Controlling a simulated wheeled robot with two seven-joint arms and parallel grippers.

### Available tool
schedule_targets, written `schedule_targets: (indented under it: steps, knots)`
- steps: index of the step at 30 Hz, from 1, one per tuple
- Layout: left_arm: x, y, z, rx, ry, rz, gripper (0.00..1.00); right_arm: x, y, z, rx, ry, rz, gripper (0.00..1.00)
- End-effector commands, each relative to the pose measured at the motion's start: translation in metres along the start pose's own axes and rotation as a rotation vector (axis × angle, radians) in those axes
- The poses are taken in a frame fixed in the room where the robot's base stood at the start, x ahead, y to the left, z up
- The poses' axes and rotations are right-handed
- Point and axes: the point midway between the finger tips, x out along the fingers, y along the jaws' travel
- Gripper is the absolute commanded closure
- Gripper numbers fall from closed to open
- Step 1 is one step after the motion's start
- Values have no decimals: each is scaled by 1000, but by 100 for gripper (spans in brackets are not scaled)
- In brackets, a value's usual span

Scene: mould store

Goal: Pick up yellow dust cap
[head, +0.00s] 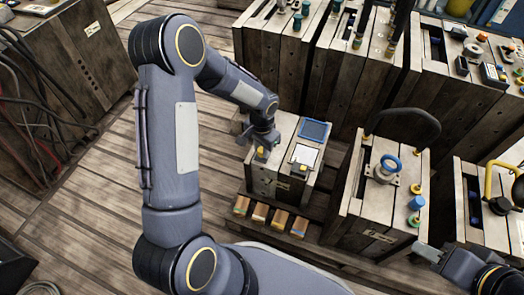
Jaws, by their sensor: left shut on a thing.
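A small yellow dust cap (262,153) shows at the top of a wooden mould box (284,127) in the middle of the head view. My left gripper (262,146) reaches down over this box from the left and is shut on the cap. The cap is still at the box top; I cannot tell whether it is clear of the surface. The fingers partly hide the cap. My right gripper (427,252) is at the lower right edge, apart from the boxes' tops, and its jaw opening is not clear.
A blue-framed screen (314,130) and a white card (304,156) lie on the same box. Several small blocks (260,213) stand in front of it. More mould boxes line the back. Planked floor is free at left.

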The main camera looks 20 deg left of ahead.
Motion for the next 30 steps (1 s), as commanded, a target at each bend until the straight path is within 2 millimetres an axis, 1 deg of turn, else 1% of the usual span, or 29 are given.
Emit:
schedule_targets:
  steps: [9,14,17,20,23,27,28,30]
  knots:
    - [-1,0,0,0,0,0,96,0,0,0,0,0,0,64]
    - [-10,0,0,0,2,0,96,-4,-2,-2,0,0,0,64]
    - [-22,0,-1,0,3,-1,96,-8,-4,-4,0,0,0,64]
    - [-41,3,1,3,3,-1,96,-15,-7,-8,0,0,0,64]
    - [-62,16,13,4,3,-1,96,-24,-11,-12,0,0,0,64]
    - [-96,38,30,5,4,-1,96,-36,-17,-18,0,0,0,64]
    - [-102,43,35,4,3,0,96,-39,-18,-20,0,0,0,64]
    - [-106,59,48,8,0,0,96,-41,-19,-21,0,0,0,64]
